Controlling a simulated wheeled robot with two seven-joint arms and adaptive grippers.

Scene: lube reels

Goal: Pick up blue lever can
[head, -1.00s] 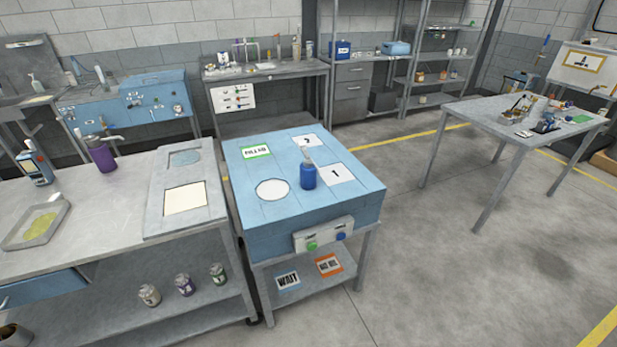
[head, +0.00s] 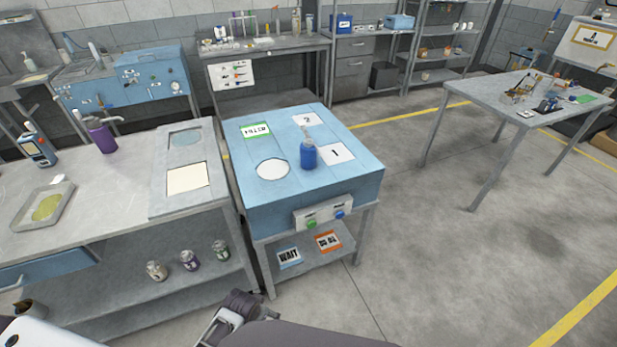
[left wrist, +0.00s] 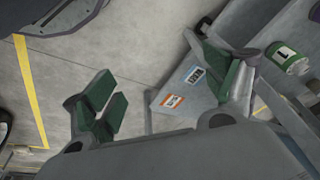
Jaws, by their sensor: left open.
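The blue lever can (head: 308,156), a small blue can with a pale top, stands upright on the blue-topped cart (head: 240,210), beside the cards marked 1 and 2. My left gripper (head: 226,326) is at the bottom edge of the head view, in front of the cart, below and well apart from the can, and only partly visible. In the left wrist view the left gripper (left wrist: 160,92) has its green-padded fingers spread wide with nothing between them; the can does not show there. My right gripper is not in view.
A grey bench (head: 110,190) with a purple can (head: 101,136) and a tray (head: 43,206) stands left of the cart. Several small jars sit on its lower shelf. A metal table (head: 480,95) with tools is at the right. The floor right of the cart is clear.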

